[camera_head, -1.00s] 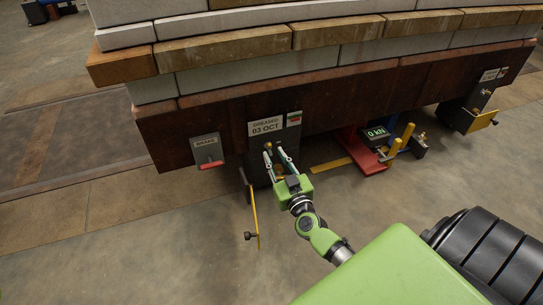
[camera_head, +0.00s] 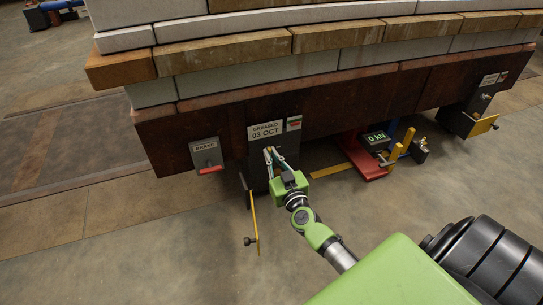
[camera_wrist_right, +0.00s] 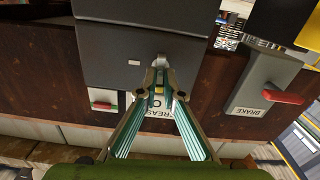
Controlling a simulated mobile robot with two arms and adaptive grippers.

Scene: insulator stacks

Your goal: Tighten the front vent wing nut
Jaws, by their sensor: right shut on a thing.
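The dark vent box (camera_head: 257,176) hangs under the brown beam, below a "GREASED 03 OCT" label (camera_head: 266,130). It fills the upper middle of the right wrist view (camera_wrist_right: 120,45). My right gripper (camera_head: 270,153) reaches up to the box's front face. Its fingers are closed together at the tips (camera_wrist_right: 159,78) on a small brass-coloured piece (camera_wrist_right: 158,95), which I take for the wing nut. The fingers hide most of it, so its turn angle cannot be told. My left gripper is not in view.
A brake box (camera_head: 206,153) with a red handle is left of the vent box. A yellow-edged flap (camera_head: 255,220) hangs open just below left. A red jack (camera_head: 371,166) with a "0 kN" display stands to the right. The floor in front is clear.

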